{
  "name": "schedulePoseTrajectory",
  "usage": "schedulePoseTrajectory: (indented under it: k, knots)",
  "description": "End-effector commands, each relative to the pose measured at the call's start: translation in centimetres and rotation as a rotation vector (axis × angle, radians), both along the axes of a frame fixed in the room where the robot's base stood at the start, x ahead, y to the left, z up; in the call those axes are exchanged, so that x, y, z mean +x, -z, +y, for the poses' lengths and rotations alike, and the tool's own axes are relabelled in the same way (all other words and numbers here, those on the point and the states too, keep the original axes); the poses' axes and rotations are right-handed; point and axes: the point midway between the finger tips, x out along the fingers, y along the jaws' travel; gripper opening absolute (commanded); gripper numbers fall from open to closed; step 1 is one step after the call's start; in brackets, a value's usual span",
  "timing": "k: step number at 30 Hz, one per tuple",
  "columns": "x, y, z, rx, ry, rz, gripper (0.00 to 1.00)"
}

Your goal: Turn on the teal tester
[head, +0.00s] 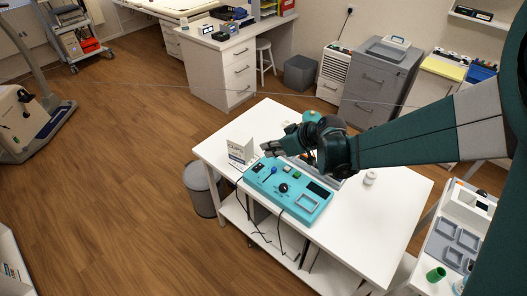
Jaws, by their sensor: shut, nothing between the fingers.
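The teal tester (265,186) lies on the white table, its sloped panel facing up. On it are a blue knob or lever (274,170), a small green button (284,171), a black knob (283,187), a dark display (318,188) and a grey square frame (306,203). My gripper (264,148) is shut and empty. In the picture it is just beyond the tester's far left part, above the blue control and apart from it. Its exact height over the table is hard to tell. Whether the tester is on cannot be seen.
A white card (240,152) stands on the white table (385,215) left of my gripper. A small white jar (370,178) stands right of the tester. A grey tray, partly hidden by my arm, lies behind the tester. Dark cables hang over the front edge. The right tabletop is mostly clear.

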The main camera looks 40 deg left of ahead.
Motion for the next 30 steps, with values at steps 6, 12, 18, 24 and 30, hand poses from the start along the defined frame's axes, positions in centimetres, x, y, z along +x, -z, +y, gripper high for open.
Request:
schedulePoseTrajectory:
  k: [6, 12, 18, 24, 30]
  knots:
    - [0.3, -2.2, -2.2, -0.001, 0.001, -0.001, 0.0]
    - [0.5, -3.4, -3.5, 0.0, 0.001, 0.0, 0.0]
    - [0.5, -3.9, -4.0, 0.0, 0.0, 0.0, 0.0]
    - [0.5, -4.0, -4.1, 0.0, 0.0, 0.0, 0.0]
    - [0.4, -4.0, -4.0, 0.0, 0.0, 0.006, 0.0]
